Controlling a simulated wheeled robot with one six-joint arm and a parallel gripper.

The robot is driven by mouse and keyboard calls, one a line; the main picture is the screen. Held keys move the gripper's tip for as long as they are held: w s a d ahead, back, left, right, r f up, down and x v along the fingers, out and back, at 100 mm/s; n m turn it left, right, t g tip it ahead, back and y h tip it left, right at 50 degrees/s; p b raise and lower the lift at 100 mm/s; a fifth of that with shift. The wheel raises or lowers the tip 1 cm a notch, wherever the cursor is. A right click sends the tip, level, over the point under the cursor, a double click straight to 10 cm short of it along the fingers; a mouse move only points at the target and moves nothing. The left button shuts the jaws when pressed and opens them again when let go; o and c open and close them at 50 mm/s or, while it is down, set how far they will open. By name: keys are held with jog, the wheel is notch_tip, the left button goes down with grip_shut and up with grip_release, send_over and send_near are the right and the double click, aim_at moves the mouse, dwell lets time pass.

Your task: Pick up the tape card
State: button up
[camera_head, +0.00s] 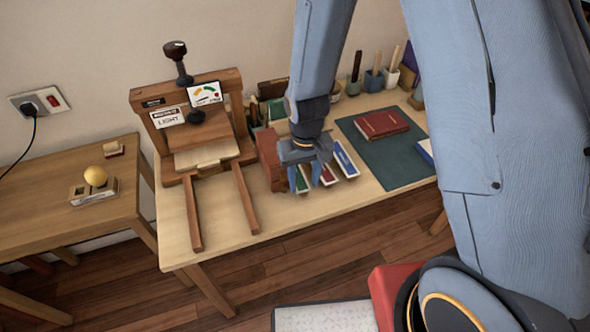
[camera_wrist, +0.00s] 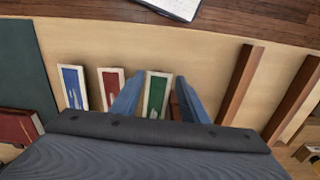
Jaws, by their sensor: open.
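Three white-bordered cards stand in a row on the wooden table: a green card (camera_head: 303,183), a red card (camera_head: 328,176) and a blue card (camera_head: 345,160). In the wrist view they are the green card (camera_wrist: 157,95), the red card (camera_wrist: 111,86) and the blue card (camera_wrist: 73,87). Each has small pale marks, too small to read, so I cannot tell which is the tape card. My gripper (camera_head: 306,178) is open at the row. In the wrist view my gripper (camera_wrist: 158,93) has one finger on each side of the green card, with no clear grip on it.
A wooden press (camera_head: 205,140) with two long rails stands left of the cards. A reddish-brown block (camera_head: 268,155) is beside the green card. A dark green mat (camera_head: 395,165) with a red book (camera_head: 381,124) lies to the right. Pots with tools stand at the back.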

jog(key=shift+f, duration=0.75)
jog(key=shift+f, duration=0.25)
jog(key=c, duration=0.7)
